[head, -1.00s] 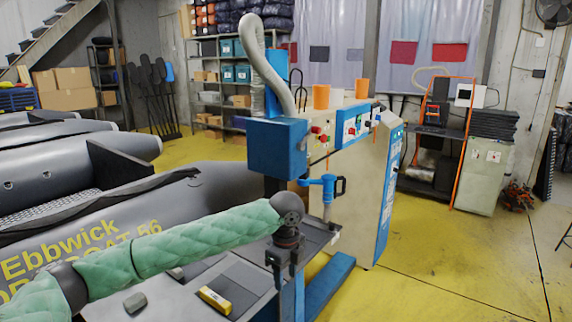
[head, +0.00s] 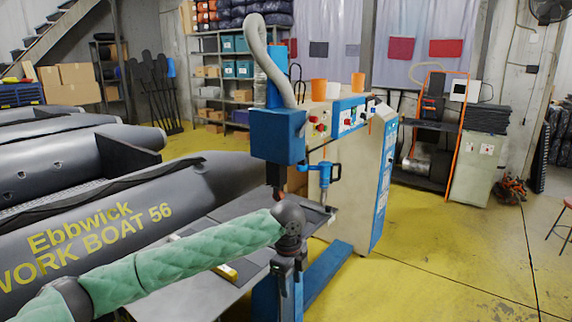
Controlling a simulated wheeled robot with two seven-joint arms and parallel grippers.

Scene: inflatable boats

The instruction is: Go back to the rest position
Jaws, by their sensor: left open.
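My left gripper (head: 286,285) hangs pointing down at the end of my green padded left arm. It is in front of the near end of the grey work table (head: 190,297), by the blue machine stand. The jaws are small and dark here, and I see nothing held between them. My left forearm covers part of the table top and part of a small yellow and dark item (head: 228,272) lying on it. My right gripper is not in the head view.
A blue and cream machine (head: 350,175) stands just beyond my gripper, its blue foot reaching forward along the floor. A grey inflatable boat (head: 120,230) lies at left. A shelf rack (head: 222,85) stands behind. Yellow floor (head: 450,255) is clear at right.

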